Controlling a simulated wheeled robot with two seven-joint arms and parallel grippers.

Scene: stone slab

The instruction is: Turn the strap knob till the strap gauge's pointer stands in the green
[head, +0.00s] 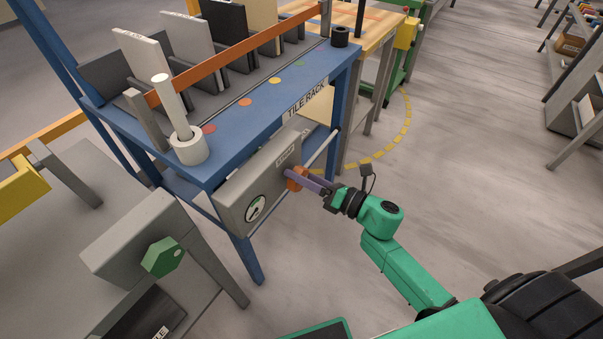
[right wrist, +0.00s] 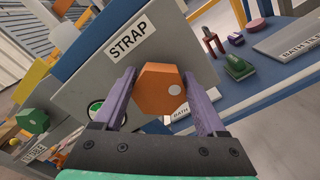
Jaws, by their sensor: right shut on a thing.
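The orange strap knob (head: 295,177) sticks out from a grey box (head: 233,193) under the front edge of the blue tile rack. In the right wrist view the knob (right wrist: 162,90) is six-sided with a pale dot at its right, beside a STRAP label (right wrist: 131,43). My right gripper (right wrist: 160,98) is shut on the knob, one purple finger on each side. The strap gauge (head: 255,209) is a round dial on the box, left of the knob. Its pointer is too small to read against the green; in the wrist view a finger partly hides the dial. My left gripper is not in view.
The blue tile rack (head: 250,122) holds several upright tiles behind an orange strap (head: 228,52). A grey table with a green knob (head: 162,257) stands at the lower left. The floor (head: 470,180) at the right is open. Tools lie on a blue shelf (right wrist: 285,70) in the wrist view.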

